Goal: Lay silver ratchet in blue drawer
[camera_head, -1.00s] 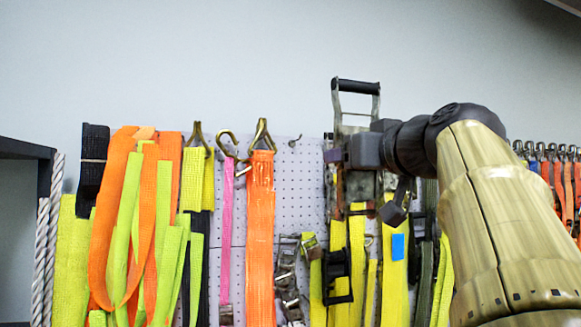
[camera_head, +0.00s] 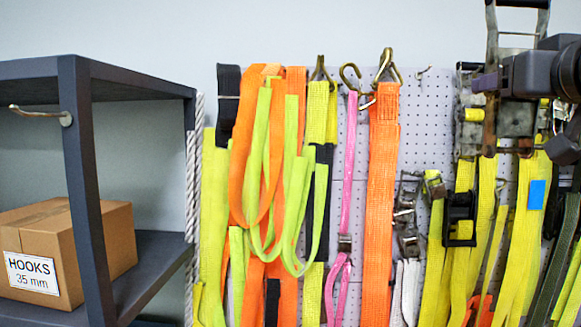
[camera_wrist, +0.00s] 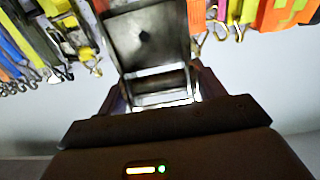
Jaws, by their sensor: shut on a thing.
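A silver ratchet (camera_head: 514,118) with a black-gripped handle shows at the right of the head view, in front of yellow straps. It also fills the upper middle of the wrist view (camera_wrist: 148,42) as a scuffed metal frame. My gripper (camera_head: 500,80) is shut on the ratchet, and the dark fingers (camera_wrist: 160,95) flank its metal frame in the wrist view. The handle end points up in the head view. I cannot tell whether the ratchet touches the wall behind. No blue drawer shows in either view.
A pegboard (camera_head: 345,150) carries orange, yellow, pink and black straps (camera_head: 382,200). A dark shelf unit (camera_head: 90,180) stands at left, with a cardboard box (camera_head: 100,240) labelled HOOKS 35 mm and a metal hook (camera_head: 42,115) on its post.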

